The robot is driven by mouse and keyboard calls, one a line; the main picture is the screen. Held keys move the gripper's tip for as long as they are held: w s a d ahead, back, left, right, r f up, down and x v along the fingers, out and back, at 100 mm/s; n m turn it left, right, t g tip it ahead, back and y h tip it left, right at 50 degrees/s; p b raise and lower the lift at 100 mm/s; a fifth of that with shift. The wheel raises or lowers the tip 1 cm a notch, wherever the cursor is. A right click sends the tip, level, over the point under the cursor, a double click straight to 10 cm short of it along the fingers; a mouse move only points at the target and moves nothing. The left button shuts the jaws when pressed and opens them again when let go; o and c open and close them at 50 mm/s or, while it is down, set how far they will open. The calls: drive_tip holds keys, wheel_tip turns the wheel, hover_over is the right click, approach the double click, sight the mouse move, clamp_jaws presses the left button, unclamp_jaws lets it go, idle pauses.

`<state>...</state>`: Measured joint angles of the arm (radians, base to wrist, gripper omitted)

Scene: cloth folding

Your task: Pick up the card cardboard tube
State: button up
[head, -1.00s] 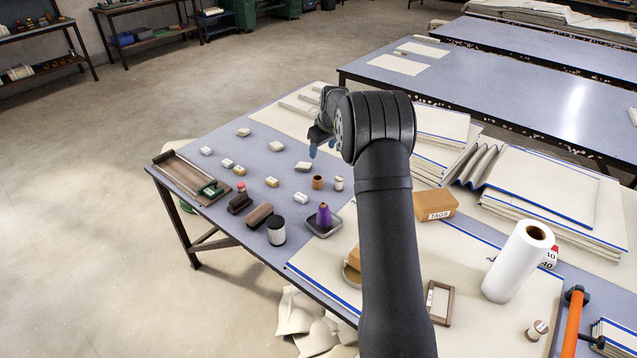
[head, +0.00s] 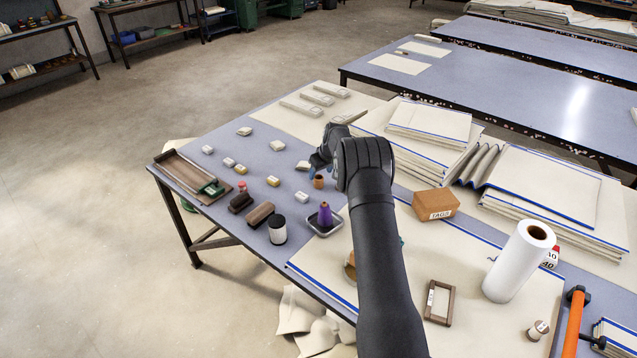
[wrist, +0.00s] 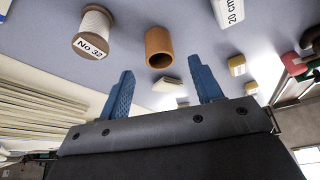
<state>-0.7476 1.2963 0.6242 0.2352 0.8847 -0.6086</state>
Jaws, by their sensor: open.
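The cardboard tube (head: 318,181) is a short brown hollow cylinder standing upright on the blue-grey table. In the wrist view the tube (wrist: 158,47) shows its open end, ahead of the gap between my fingers and apart from them. My gripper (wrist: 160,85) is open, with two blue fingers spread and nothing between them. In the head view my gripper (head: 316,164) is just above and behind the tube, its fingers partly hidden by the dark wrist.
A thread spool marked No 32 (wrist: 93,32) stands close beside the tube. A purple cone (head: 325,214) sits in a dark tray nearby. Small labelled blocks (head: 272,181) lie to the left, and stacked fabric (head: 425,122) lies to the right.

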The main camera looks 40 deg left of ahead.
sight(318, 178)
drive_tip(key=shift+x, duration=2.75)
drive_tip(key=c, duration=1)
drive_tip(key=shift+r, duration=0.1)
drive_tip(key=shift+c, duration=0.2)
